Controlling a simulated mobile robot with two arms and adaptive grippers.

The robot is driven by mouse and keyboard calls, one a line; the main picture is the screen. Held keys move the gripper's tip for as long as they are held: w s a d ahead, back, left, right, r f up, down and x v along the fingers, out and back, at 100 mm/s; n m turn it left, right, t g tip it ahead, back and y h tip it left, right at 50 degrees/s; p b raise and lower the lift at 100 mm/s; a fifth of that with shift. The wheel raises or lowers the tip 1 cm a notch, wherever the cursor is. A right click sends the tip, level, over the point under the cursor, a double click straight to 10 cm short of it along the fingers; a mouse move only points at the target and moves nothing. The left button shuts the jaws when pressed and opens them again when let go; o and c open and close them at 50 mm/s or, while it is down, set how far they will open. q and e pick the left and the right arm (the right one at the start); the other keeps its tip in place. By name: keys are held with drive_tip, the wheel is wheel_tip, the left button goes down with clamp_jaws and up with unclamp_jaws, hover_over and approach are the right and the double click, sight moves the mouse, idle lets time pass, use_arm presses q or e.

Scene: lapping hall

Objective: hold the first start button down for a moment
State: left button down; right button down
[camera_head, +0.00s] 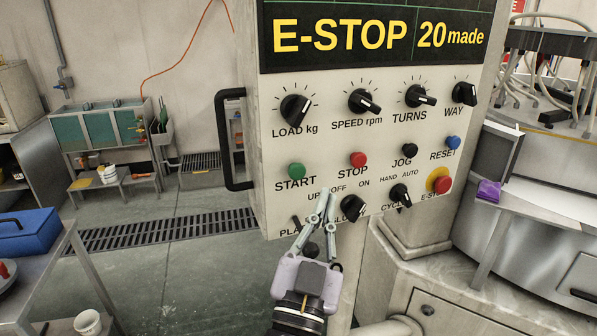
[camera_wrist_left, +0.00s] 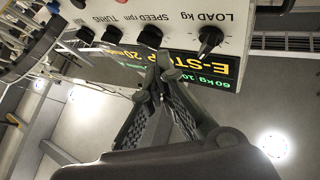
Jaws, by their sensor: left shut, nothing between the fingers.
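The green START button (camera_head: 296,170) sits at the left of the button row on the pale control panel (camera_head: 330,130). My left gripper (camera_head: 324,196) is shut and empty in front of the panel. In the head view its fingertips point up, below and to the right of the START button. They cover part of the lower switch row; whether they touch the panel I cannot tell. In the left wrist view the closed fingers (camera_wrist_left: 163,62) stand before the inverted panel (camera_wrist_left: 185,18) near its knobs; the green button does not show there. My right gripper is not in view.
The red STOP button (camera_head: 358,160), black JOG button (camera_head: 410,151) and blue RESET button (camera_head: 453,142) lie to the right. The red E-STOP (camera_head: 442,184) is at lower right. The display (camera_head: 380,35) reads E-STOP. A black handle (camera_head: 228,140) juts from the panel's left side.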

sight(300, 178)
use_arm(q)
drive_tip(key=w+a+p, duration=0.1)
drive_tip(key=w+a, duration=0.2)
drive_tip(key=w, duration=0.4)
drive_tip(key=shift+w+a, duration=0.15)
drive_tip(key=shift+w, duration=0.1)
drive_tip(key=shift+w, duration=0.1)
idle(1.2)
drive_tip(key=shift+w+a, duration=0.15)
drive_tip(key=shift+w, duration=0.1)
drive_tip(key=shift+w+a, duration=0.2)
drive_tip(key=shift+w, duration=0.25)
idle(0.7)
idle(1.3)
drive_tip(key=shift+s+d, duration=0.35)
drive_tip(key=shift+s, duration=0.5)
drive_tip(key=shift+s+d+b, duration=0.15)
drive_tip(key=shift+s+d, duration=0.2)
drive_tip(key=shift+s, duration=0.4)
drive_tip(key=shift+s+d+b, duration=0.15)
drive_tip(key=shift+s+d, duration=0.15)
drive_tip(key=shift+s, duration=0.45)
drive_tip(key=shift+s+d+b, duration=0.15)
drive_tip(key=shift+s+d, duration=0.2)
drive_tip(key=shift+s, duration=0.4)
